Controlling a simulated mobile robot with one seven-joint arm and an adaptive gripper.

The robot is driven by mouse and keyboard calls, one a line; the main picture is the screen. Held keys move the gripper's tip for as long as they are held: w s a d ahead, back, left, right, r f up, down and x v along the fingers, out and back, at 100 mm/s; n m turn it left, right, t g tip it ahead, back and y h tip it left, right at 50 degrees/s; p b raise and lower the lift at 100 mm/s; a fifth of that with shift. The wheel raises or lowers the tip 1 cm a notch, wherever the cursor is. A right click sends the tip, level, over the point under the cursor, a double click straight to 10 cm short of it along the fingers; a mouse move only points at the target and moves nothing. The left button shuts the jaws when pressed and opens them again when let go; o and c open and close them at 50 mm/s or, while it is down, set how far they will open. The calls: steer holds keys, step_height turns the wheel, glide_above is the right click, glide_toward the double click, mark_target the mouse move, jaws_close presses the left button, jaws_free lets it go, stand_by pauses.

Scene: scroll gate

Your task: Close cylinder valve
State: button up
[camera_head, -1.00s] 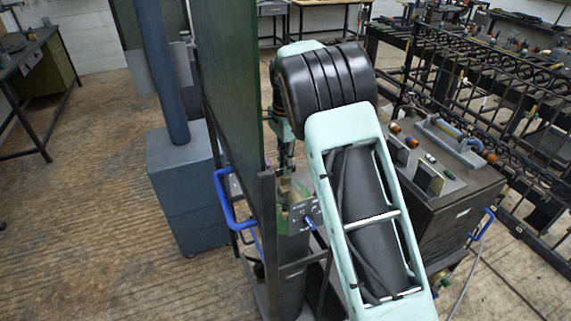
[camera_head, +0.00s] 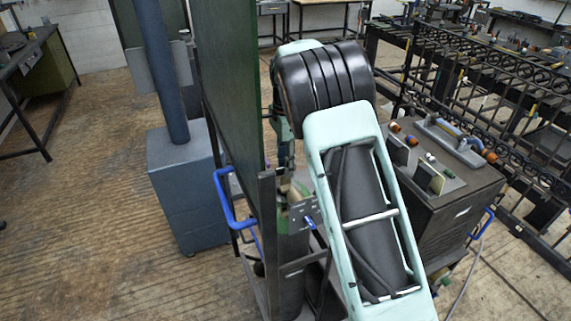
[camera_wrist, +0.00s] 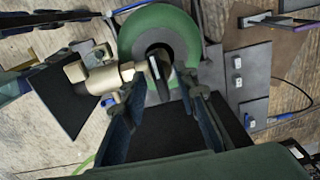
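The cylinder shows from above in the wrist view as a round green top (camera_wrist: 184,30). Its brass valve body (camera_wrist: 98,75) sticks out to the left. A dark valve knob (camera_wrist: 160,76) with a light edge sits at the right end of the brass part. My gripper (camera_wrist: 155,92) has its two dark fingers apart, one on each side below the knob. The knob lies roughly between the fingertips; I cannot tell whether either touches it.
A tall green panel (camera_head: 232,90) stands close on the left of my arm. A blue handle (camera_head: 230,208) sticks out beside it. A dark machine box (camera_head: 455,205) with tools on top stands close on the right. Floor is open at far left.

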step_height(320, 180, up, 12)
stand_by(0.6)
